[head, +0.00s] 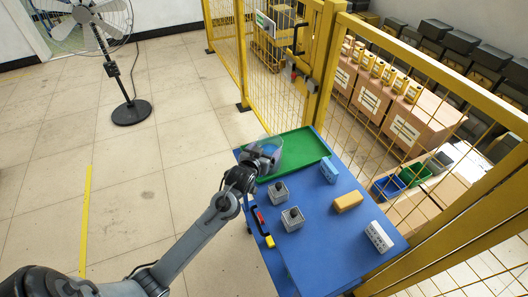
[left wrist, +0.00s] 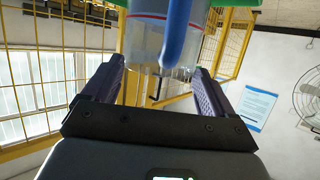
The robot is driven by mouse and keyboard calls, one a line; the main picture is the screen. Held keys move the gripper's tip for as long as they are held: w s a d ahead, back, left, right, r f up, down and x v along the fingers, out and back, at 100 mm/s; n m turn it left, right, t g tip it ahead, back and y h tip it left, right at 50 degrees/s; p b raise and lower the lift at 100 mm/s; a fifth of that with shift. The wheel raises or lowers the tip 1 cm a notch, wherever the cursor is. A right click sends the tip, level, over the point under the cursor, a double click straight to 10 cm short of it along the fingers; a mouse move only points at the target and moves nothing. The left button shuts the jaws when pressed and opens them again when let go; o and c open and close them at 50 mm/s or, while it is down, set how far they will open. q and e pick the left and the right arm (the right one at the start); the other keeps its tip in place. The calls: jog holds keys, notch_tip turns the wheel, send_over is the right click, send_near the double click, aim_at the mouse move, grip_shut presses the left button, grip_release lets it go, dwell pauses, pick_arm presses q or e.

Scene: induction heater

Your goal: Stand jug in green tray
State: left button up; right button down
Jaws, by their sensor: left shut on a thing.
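The clear jug (head: 266,152) with a blue part is at the left end of the green tray (head: 304,152), which lies at the far side of the blue table. My left gripper (head: 252,170) is shut on the jug and partly hides it. In the left wrist view the jug (left wrist: 146,40) and its blue handle (left wrist: 178,32) show between the two fingers of the gripper (left wrist: 160,82). A green edge, likely the tray (left wrist: 240,3), shows at the top there. I cannot tell whether the jug touches the tray floor. My right gripper is not in view.
The blue table (head: 325,235) carries two grey button boxes (head: 279,193) (head: 292,218), a blue block (head: 329,170), an orange block (head: 348,201) and a white block (head: 378,236). The right part of the tray is empty. A yellow mesh fence (head: 345,120) stands behind the table.

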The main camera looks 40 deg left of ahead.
pick_arm(q)
jog(key=shift+w+r, duration=0.1)
jog(key=o, duration=1.9)
jog(key=shift+c, duration=0.2)
jog(key=shift+s+d+r, duration=0.15)
jog(key=shift+s+r, duration=0.05)
jog(key=shift+s, duration=0.25)
jog(key=p+v, duration=0.2)
jog(key=v, duration=0.8)
jog(key=s+d+f+m+g+h, duration=0.2)
jog(key=s+d+f+m+g, duration=0.1)
jog(key=s+d, duration=0.5)
jog(key=s+d+f+m+g+h, duration=0.3)
jog(key=s+d+f+g, duration=0.3)
jog(key=s, duration=0.9)
jog(key=shift+d+f+g, duration=0.3)
jog(key=shift+d+f, duration=0.2)
jog(key=shift+d, duration=0.5)
jog(key=shift+w+r, duration=0.1)
